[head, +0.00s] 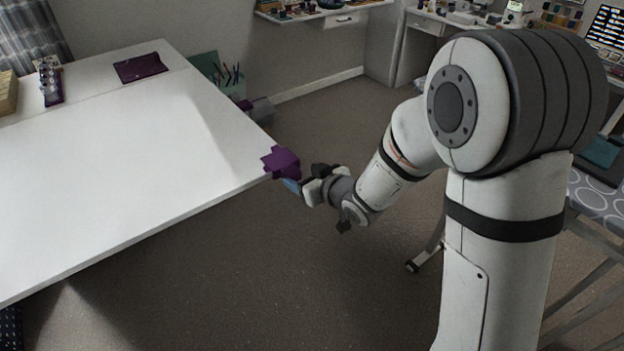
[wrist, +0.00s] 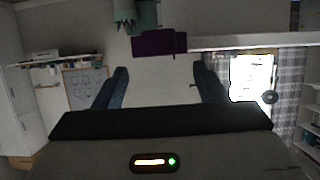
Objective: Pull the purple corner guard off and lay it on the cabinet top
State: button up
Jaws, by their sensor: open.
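The purple corner guard (head: 281,162) sits on the near right corner of a large white top (head: 130,150). In the wrist view the guard (wrist: 158,42) is at the left end of the white top's edge (wrist: 240,42), above and between my fingers. My gripper (head: 291,186) is just off that corner, at the guard's lower right in the head view. Its two blue fingers stand apart with nothing between them in the wrist view (wrist: 160,74). I cannot tell whether a finger touches the guard. I cannot tell which surface is the cabinet top.
A flat dark purple piece (head: 140,67) lies near the white top's far end. A purple holder with small bottles (head: 51,82) and a wooden box (head: 7,93) stand at the far left. The middle of the white top is clear. A wall shelf (head: 320,12) is at the back.

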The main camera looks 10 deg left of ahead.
aim_at(293, 171)
jog(key=shift+x, duration=2.2)
jog(key=shift+d, duration=0.1)
jog(key=c, duration=1.2)
